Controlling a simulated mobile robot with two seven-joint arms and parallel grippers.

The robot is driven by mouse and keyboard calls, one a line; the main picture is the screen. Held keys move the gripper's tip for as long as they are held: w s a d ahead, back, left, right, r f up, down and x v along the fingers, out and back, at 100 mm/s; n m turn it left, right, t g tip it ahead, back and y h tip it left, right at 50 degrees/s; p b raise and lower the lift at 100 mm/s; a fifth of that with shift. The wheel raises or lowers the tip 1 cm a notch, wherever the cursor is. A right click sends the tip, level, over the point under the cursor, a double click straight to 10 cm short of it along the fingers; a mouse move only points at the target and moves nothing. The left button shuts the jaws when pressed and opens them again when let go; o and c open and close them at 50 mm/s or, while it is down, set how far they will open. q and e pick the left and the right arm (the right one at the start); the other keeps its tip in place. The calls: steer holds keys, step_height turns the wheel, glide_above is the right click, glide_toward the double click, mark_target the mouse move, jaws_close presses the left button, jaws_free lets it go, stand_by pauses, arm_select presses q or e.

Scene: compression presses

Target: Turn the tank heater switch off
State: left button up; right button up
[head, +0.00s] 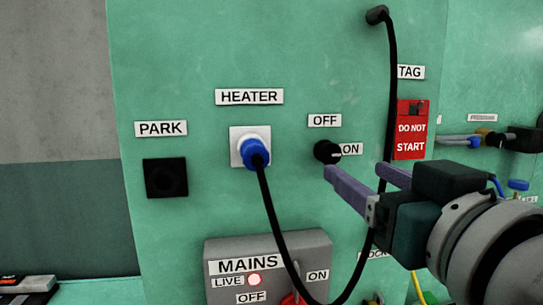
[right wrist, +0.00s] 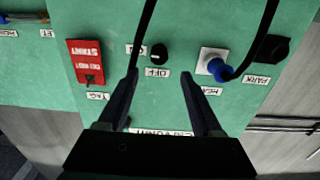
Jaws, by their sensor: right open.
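The heater switch is a small round black knob (head: 327,151) on the green panel, with an OFF label (head: 324,120) above it and an ON label (head: 350,149) to its right. Its pointer seems to face ON, but it is small. My right gripper (head: 357,172) is open and empty, its fingertips just below and right of the knob in the head view. In the right wrist view, which is upside down, the knob (right wrist: 159,51) shows beyond and between the open fingertips (right wrist: 160,75), apart from them. My left gripper is not in view.
A blue plug (head: 254,153) sits in the white HEATER socket. Its black cable (head: 268,205) loops down and up past my right gripper. A black PARK socket (head: 166,178) is left. A red DO NOT START tag (head: 411,130) hangs right. The grey MAINS box (head: 318,245) has a lit red lamp.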

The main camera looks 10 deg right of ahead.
mark_target(332, 155)
steer(key=w+p, duration=0.2)
steer(key=w, duration=0.5)
steer(key=shift+w+r, duration=0.1)
steer(key=shift+w, duration=0.8)
steer(key=shift+c, duration=0.4)
jaws_close()
